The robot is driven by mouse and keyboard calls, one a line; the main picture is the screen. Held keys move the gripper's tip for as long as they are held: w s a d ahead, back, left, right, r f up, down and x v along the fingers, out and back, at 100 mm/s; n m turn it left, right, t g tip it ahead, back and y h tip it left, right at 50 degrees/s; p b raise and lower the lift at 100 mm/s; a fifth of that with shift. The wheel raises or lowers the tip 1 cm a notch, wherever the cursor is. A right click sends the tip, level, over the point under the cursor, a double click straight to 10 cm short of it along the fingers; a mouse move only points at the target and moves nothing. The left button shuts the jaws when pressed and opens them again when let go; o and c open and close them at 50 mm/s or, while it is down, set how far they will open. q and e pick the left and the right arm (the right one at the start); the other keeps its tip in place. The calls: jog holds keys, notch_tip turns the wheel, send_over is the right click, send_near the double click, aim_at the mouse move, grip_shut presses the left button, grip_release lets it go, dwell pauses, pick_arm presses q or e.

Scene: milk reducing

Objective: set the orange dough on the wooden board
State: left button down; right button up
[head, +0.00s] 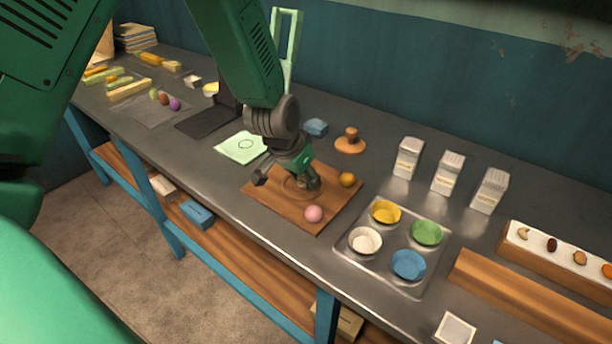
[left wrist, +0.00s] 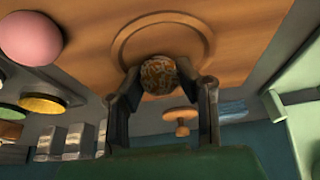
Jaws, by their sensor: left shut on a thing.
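My left gripper (head: 287,184) is low over the wooden board (head: 258,200), near the ring mark on it. In the left wrist view its two fingers (left wrist: 162,84) are closed on a speckled orange-brown ball, the orange dough (left wrist: 158,73), in front of the ring's edge; whether the ball touches the board I cannot tell. In the head view the fingers seem to hide this ball. A pink ball (head: 313,214) rests at the board's front right edge. A yellow-orange ball (head: 347,180) sits near the board's right corner, apart from the fingers. My right gripper is out of view.
A metal tray with bowls (head: 386,212) stands right of the board, with white cartons (head: 448,175) behind it. A wooden knobbed press (head: 350,144) and a blue block (head: 316,127) are behind. A pale green sheet (head: 238,150) lies left. The board's front left part is clear.

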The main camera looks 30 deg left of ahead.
pick_arm(q)
jog(key=shift+a+f, duration=0.15)
jog(key=shift+a, duration=0.25)
jog(key=shift+d, duration=0.75)
jog(key=shift+a, duration=0.45)
jog(key=c, duration=1.1)
grip_release()
jog(key=shift+a+f, duration=0.1)
jog(key=shift+c, duration=0.2)
jog(key=shift+a, duration=0.1)
jog(key=shift+d, duration=0.45)
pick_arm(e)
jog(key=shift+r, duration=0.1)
